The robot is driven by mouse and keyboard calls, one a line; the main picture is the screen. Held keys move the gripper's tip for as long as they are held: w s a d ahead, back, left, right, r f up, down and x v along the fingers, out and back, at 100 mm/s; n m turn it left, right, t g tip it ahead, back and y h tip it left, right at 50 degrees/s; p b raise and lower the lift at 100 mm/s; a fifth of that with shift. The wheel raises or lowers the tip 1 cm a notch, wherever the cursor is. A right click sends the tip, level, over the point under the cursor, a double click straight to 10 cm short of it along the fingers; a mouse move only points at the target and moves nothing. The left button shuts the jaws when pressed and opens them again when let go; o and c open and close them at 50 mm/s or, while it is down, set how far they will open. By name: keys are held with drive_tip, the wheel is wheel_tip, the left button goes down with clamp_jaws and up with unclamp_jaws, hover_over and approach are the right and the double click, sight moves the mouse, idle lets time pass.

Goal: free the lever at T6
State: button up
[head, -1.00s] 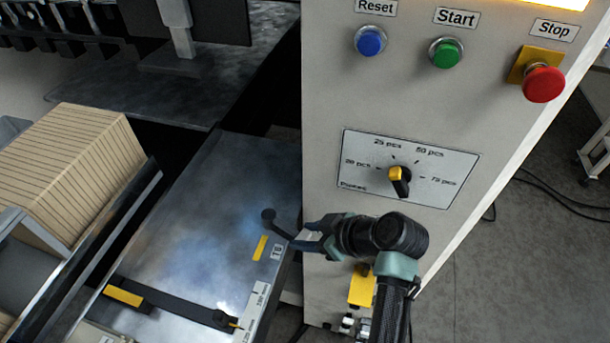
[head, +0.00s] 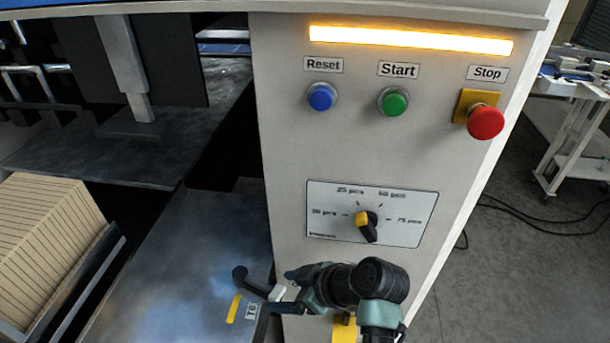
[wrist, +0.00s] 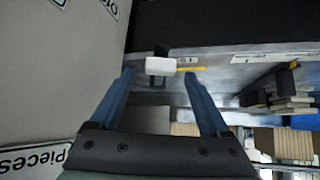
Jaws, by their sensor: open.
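The lever at T6 shows in the head view as a black round knob (head: 239,272) on a dark arm, at the right edge of the metal table. The T6 label (head: 252,311) and a yellow strip (head: 233,308) lie beside it. My gripper (head: 279,294) is just right of the knob, close to the lever's arm. Contact with the fingers cannot be told.
The light machine panel (head: 290,150) rises right beside the gripper. It carries a blue Reset button (head: 321,96), a green Start button (head: 393,101), a red Stop button (head: 485,121) and a selector knob (head: 367,224). A kraft stack (head: 45,245) stands at left.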

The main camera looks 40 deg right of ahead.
drive_tip(key=b+v, duration=0.2)
drive_tip(key=v, duration=0.9)
drive_tip(key=shift+s+r, duration=0.3)
drive_tip(key=shift+w, duration=0.15)
